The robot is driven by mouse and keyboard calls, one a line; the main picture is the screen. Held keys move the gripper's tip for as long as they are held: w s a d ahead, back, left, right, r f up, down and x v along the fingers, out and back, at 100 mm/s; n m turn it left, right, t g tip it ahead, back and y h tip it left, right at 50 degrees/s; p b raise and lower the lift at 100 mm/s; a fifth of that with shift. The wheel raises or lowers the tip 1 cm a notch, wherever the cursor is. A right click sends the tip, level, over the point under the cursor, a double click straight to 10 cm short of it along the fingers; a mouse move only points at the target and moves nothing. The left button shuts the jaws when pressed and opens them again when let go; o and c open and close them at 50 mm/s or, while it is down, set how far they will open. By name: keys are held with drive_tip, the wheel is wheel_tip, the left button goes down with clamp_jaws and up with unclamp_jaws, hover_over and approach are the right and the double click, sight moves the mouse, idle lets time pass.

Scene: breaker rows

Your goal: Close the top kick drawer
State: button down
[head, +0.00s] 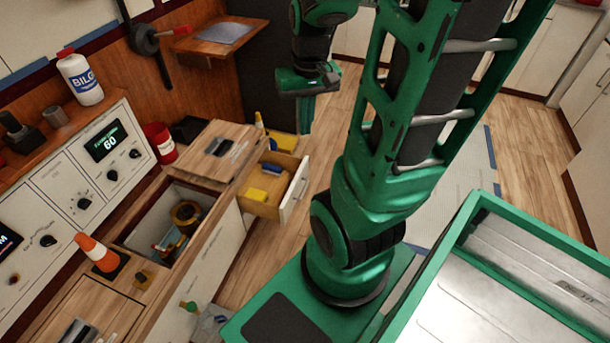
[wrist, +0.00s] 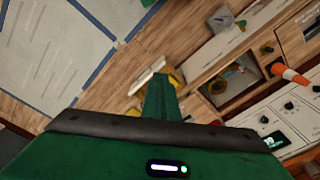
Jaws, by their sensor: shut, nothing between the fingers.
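An open drawer (head: 262,208) with a white front panel (head: 294,190) sticks out of the low cabinet, left of my arm in the head view. Yellow items and a blue item lie in it. I cannot tell from its look alone whether it is the top kick drawer. Its white front also shows in the wrist view (wrist: 147,76), just beyond my fingers. My gripper (head: 306,118) is shut and empty, pointing down, beyond the drawer in the head view. Its green fingers show in the wrist view (wrist: 160,84). No contact with the drawer shows.
Behind the drawer is a second wooden surface (head: 286,141) with yellow on it. The counter has an open bin (head: 165,222), an orange cone (head: 96,252) and a red can (head: 160,143). A small shelf (head: 222,38) juts from the wall. Wooden floor (head: 335,112) is clear around the gripper.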

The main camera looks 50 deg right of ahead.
drive_tip(key=w+d+f+t, duration=0.1)
drive_tip(key=w+d+f, duration=0.4)
drive_tip(key=f, duration=0.2)
drive_tip(key=w+d+f+m+t, duration=0.1)
drive_tip(key=w+d+f, duration=0.35)
drive_tip(key=f, duration=0.25)
drive_tip(key=w+d+f+t, duration=0.1)
drive_tip(key=w+d+f, duration=0.35)
drive_tip(key=f, duration=0.25)
drive_tip(key=d+f+m+t, duration=0.2)
drive_tip(key=d+f, duration=0.3)
drive_tip(key=f, duration=0.7)
drive_tip(key=m+t+h, duration=0.1)
drive_tip(key=m+h, duration=0.1)
drive_tip(key=m, duration=0.1)
approach(302, 175)
wheel_tip(302, 175, down, 3)
drive_tip(key=s+d, duration=0.2)
drive_tip(key=w, duration=0.1)
drive_tip(key=w+a, duration=0.1)
drive_tip(key=w, duration=0.1)
drive_tip(key=shift+w+a+f, duration=0.1)
drive_tip(key=shift+w+f, duration=0.05)
drive_tip(key=shift+f, duration=0.05)
drive_tip(key=shift+w+a, duration=0.2)
drive_tip(key=shift+w, duration=0.3)
